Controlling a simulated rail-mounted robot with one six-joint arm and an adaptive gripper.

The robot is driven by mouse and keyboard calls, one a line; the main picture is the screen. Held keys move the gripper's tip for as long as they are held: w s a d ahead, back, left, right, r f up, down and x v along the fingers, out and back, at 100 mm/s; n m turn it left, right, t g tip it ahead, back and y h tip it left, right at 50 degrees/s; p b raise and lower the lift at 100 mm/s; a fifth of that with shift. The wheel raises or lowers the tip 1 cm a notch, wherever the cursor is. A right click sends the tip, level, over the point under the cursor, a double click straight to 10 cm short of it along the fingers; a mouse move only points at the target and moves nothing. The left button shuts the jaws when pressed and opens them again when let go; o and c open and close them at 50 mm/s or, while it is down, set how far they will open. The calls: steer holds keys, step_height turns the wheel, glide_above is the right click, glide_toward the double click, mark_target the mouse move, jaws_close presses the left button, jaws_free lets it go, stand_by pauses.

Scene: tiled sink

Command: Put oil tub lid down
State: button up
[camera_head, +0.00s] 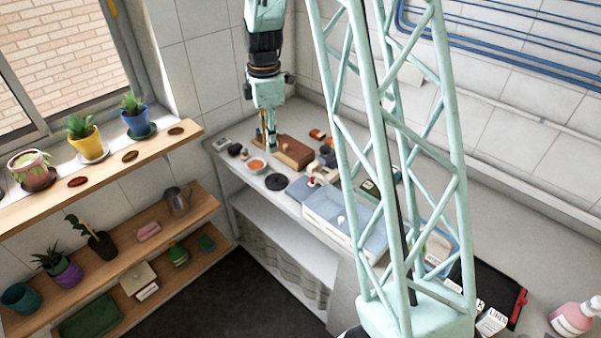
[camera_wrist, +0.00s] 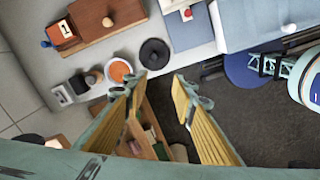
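A black round disc with a small centre feature, possibly the oil tub lid, lies flat on the counter in the wrist view (camera_wrist: 155,53) and in the head view (camera_head: 276,182). Beside it stands a small white round tub with orange contents, uncovered, in the wrist view (camera_wrist: 119,70) and in the head view (camera_head: 256,166). I cannot tell for sure which is the oil tub. My gripper (camera_wrist: 151,88) is open, with yellow finger pads apart and nothing seen between them. The disc appears just past the fingertips. In the head view my gripper (camera_head: 268,142) hangs over the counter's far end.
A brown wooden board (camera_head: 294,152) and small dark pots (camera_wrist: 80,83) stand close by on the counter (camera_head: 240,190). A blue-grey mat (camera_wrist: 187,27) and the sink (camera_head: 335,215) lie to the right. Wall shelves with potted plants (camera_head: 83,134) are at left.

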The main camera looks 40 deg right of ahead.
steer(key=s+a+r+m+t, duration=0.1)
steer(key=s+a+r+m, duration=0.4)
steer(key=s+r, duration=0.5)
steer(key=s+a+r+m+t, duration=0.1)
steer(key=s+a+r+m, duration=0.1)
steer(key=s+a+r, duration=0.85)
steer(key=s+a+r+m, duration=0.1)
steer(key=s+r+m, duration=0.2)
steer(key=s, duration=0.8)
steer(key=s+a+r+m+t, duration=0.1)
steer(key=s+r+m, duration=0.3)
steer(key=s, duration=0.7)
steer(key=shift+s+a+m, duration=0.3)
steer(key=shift+s+a, duration=0.05)
steer(key=shift+a, duration=0.05)
steer(key=shift+t, duration=0.3)
step_height(320, 180, down, 10)
steer(key=b, duration=0.9)
steer(key=shift+r, duration=0.25)
steer(key=shift+a, duration=0.1)
